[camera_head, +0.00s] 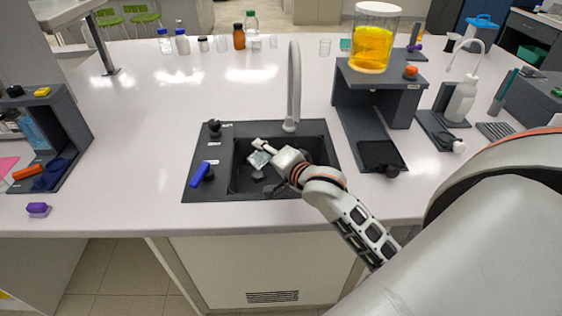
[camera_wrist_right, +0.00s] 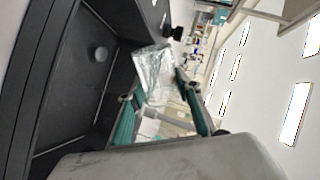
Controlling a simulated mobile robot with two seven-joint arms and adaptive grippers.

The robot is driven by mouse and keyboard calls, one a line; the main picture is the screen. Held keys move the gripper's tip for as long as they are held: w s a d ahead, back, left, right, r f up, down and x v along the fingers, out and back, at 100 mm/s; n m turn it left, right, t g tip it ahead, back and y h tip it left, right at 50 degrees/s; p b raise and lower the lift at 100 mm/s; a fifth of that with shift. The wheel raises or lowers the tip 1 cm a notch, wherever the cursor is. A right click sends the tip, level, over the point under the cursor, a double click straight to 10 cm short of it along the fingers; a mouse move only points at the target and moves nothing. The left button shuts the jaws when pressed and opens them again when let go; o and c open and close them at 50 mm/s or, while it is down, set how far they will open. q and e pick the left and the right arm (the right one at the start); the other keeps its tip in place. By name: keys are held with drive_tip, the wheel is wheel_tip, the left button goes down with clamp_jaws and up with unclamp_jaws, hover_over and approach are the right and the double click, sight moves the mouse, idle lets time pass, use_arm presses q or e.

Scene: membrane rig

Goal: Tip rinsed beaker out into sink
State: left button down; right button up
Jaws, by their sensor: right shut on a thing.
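A small clear beaker (camera_head: 258,160) is over the dark basin of the sink (camera_head: 235,178), near its back left part. It looks tilted in the head view. In the right wrist view the clear beaker (camera_wrist_right: 152,68) sits between the two teal-padded fingers of my right gripper (camera_wrist_right: 157,86). My right gripper (camera_head: 262,150) is shut on it, with my arm reaching in from the right. I cannot tell whether any liquid is in the beaker. The basin's round drain (camera_wrist_right: 98,53) shows in the wrist view. My left gripper is not in view.
A tall grey faucet (camera_head: 294,85) stands behind the basin. A blue-handled tap or lever (camera_head: 201,174) is on the sink's left rim. To the right is a dark stand (camera_head: 378,95) bearing a jar of yellow liquid (camera_head: 373,45). Bottles (camera_head: 239,37) line the back; the counter between is clear.

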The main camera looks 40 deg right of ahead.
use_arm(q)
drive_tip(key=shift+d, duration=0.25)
use_arm(e)
drive_tip(key=shift+d+r+m, duration=0.1)
drive_tip(key=shift+d+m, duration=0.05)
drive_tip(key=shift+m, duration=0.15)
drive_tip(key=shift+w+d+r+m+y, duration=0.15)
drive_tip(key=shift+d+m+y, duration=0.25)
drive_tip(key=shift+d, duration=0.25)
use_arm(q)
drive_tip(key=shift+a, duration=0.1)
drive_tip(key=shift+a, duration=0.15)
use_arm(e)
drive_tip(key=shift+d+m, duration=0.1)
drive_tip(key=shift+m, duration=0.2)
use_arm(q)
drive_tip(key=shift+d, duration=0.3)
use_arm(e)
drive_tip(key=shift+d+r+m+y, duration=0.2)
drive_tip(key=shift+m+y, duration=0.15)
drive_tip(key=shift+m, duration=0.2)
drive_tip(key=shift+d+r+m+y, duration=0.15)
drive_tip(key=shift+m+y, duration=0.2)
drive_tip(key=shift+m, duration=0.2)
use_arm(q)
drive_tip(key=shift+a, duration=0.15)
use_arm(e)
drive_tip(key=shift+d+m, duration=0.15)
drive_tip(key=shift+m, duration=0.15)
